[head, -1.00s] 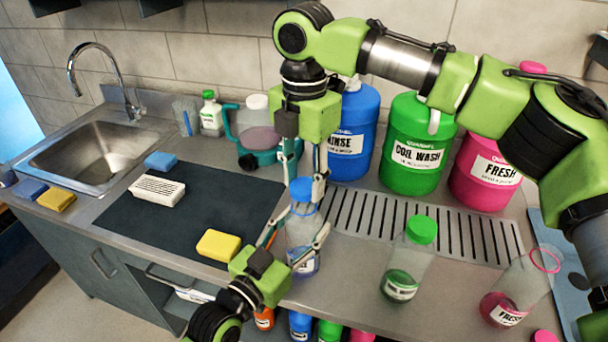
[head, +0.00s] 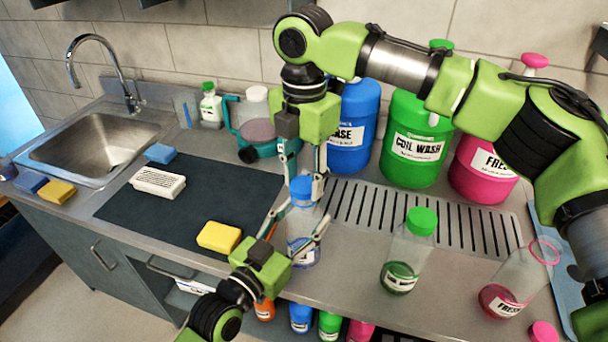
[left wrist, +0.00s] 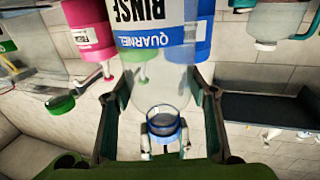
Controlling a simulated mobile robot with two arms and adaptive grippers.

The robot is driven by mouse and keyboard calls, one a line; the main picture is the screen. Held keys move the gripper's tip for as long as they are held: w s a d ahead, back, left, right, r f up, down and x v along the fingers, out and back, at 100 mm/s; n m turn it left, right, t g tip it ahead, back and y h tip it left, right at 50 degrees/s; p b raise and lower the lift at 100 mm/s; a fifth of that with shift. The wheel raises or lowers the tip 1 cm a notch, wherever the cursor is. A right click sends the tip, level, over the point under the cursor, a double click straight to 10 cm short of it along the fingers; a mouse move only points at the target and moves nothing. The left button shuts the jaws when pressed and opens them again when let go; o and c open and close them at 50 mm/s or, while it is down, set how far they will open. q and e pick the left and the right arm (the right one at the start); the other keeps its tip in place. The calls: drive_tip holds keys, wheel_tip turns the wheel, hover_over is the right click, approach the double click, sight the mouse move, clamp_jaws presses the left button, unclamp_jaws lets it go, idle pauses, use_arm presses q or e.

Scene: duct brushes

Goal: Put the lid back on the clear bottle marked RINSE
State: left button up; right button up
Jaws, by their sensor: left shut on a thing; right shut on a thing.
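The clear bottle (head: 304,229) stands upright near the counter's front edge. Its RINSE label reads upside down in the left wrist view (left wrist: 155,22). My left gripper (head: 304,221) is shut around the bottle's body, one finger on each side; its fingers also flank the bottle in the left wrist view (left wrist: 163,105). The blue lid (head: 301,189) is at the bottle's mouth and also shows in the left wrist view (left wrist: 163,136). My right gripper (head: 301,183) is shut on the lid from above. I cannot tell whether the lid is seated or only resting there.
A green-capped bottle (head: 405,252) and an open bottle marked FRESH (head: 511,292) stand to the right, with a pink lid (head: 543,331) near the FRESH bottle. Large blue (head: 361,105), green (head: 402,170) and pink jugs stand behind. A yellow sponge (head: 219,237) lies left on the dark mat.

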drive_tip(key=shift+f, duration=0.55)
